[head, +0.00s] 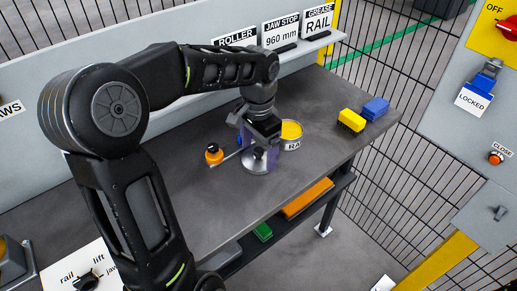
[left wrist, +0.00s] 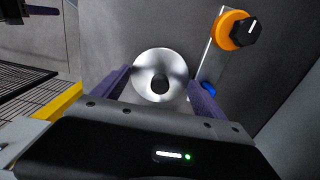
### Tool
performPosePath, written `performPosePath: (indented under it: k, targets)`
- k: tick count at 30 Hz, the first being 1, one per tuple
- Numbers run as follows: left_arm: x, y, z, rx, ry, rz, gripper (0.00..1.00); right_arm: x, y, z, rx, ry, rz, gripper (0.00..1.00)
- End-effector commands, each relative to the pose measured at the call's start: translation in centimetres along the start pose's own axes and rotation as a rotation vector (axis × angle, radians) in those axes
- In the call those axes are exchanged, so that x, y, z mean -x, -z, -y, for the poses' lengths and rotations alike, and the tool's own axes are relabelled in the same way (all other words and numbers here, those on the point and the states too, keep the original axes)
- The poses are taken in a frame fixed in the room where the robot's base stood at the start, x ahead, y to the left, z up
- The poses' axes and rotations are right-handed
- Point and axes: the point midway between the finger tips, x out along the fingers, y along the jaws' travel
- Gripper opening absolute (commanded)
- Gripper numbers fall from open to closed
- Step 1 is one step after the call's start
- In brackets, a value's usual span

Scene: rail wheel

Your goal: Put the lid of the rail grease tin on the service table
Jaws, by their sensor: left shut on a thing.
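The lid (head: 258,160), a silver disc with a black knob, is between the fingers of my left gripper (head: 260,148), low over the service table (head: 330,150). In the left wrist view the lid (left wrist: 160,62) lies between the two purple fingers of the left gripper (left wrist: 161,88), which is shut on it. I cannot tell whether the lid touches the table. The rail grease tin (head: 293,141) stands open just right of and behind the lid, with yellow grease showing and its label partly hidden. My right gripper is not in view.
A metal bar with an orange knob (head: 214,155) lies close left of the lid. Yellow (head: 351,120) and blue (head: 375,108) blocks sit on the right of the table. A labelled shelf runs along the back. The tabletop in front of the blocks is clear.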

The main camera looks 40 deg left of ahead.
Motion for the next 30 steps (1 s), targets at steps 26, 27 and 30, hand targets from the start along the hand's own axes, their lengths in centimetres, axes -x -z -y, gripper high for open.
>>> performPosePath:
  k: [26,27,30]
  targets:
    - [2.2,0.1,0.1,0.001,0.002,-0.004,1.00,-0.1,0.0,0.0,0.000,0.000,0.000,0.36]
    - [3.0,0.1,0.1,0.001,0.002,-0.005,1.00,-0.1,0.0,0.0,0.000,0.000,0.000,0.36]
    - [5.1,0.1,0.1,0.001,0.003,-0.006,1.00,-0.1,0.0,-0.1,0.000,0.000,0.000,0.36]
